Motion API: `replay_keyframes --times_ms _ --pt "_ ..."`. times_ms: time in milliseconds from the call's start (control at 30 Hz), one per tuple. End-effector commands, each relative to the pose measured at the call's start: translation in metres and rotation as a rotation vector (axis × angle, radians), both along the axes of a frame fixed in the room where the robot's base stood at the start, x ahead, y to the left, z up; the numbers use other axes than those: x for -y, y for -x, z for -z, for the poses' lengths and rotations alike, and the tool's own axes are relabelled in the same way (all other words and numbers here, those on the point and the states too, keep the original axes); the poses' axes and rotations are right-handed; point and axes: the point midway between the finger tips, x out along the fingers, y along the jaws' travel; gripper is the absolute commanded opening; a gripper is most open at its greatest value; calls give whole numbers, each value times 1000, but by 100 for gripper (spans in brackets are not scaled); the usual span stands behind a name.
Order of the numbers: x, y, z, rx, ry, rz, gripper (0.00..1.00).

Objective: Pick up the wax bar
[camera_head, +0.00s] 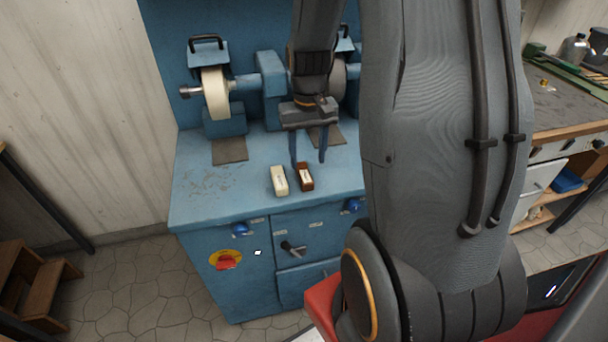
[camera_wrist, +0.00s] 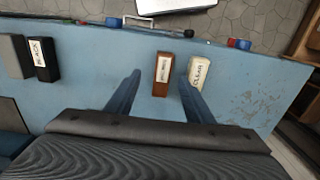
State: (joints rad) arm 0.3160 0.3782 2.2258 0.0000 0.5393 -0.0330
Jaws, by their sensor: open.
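A brown wax bar (camera_head: 305,177) lies on the blue bench top near its front edge. In the wrist view it carries a label (camera_wrist: 162,74) that seems to read BROWN. A cream wax bar (camera_head: 279,181) lies just left of it; in the wrist view this bar (camera_wrist: 201,75) is marked CLEAR. In the wrist view a black bar (camera_wrist: 43,60) marked BLACK lies far left. My gripper (camera_head: 308,160) is open and empty, pointing down above the bench. In the wrist view its fingers (camera_wrist: 159,79) appear either side of the brown bar, one overlapping the cream bar's edge.
A grinding machine with a pale wheel (camera_head: 216,94) stands at the back of the blue bench (camera_head: 205,208). A grey block (camera_wrist: 15,56) lies beside the black bar. The bench's left top is clear. A wooden step (camera_head: 40,285) stands on the floor at left.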

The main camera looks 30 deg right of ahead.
Motion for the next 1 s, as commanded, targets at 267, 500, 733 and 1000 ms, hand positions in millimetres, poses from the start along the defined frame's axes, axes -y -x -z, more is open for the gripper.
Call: replay_keyframes --times_ms 267,500,733,1000 --pt "-7 3 25 -3 -1 -3 48" --pt "-8 3 50 -1 0 -3 48" --pt "-8 2 54 2 1 -3 48" --pt "-8 2 54 2 1 -3 21"
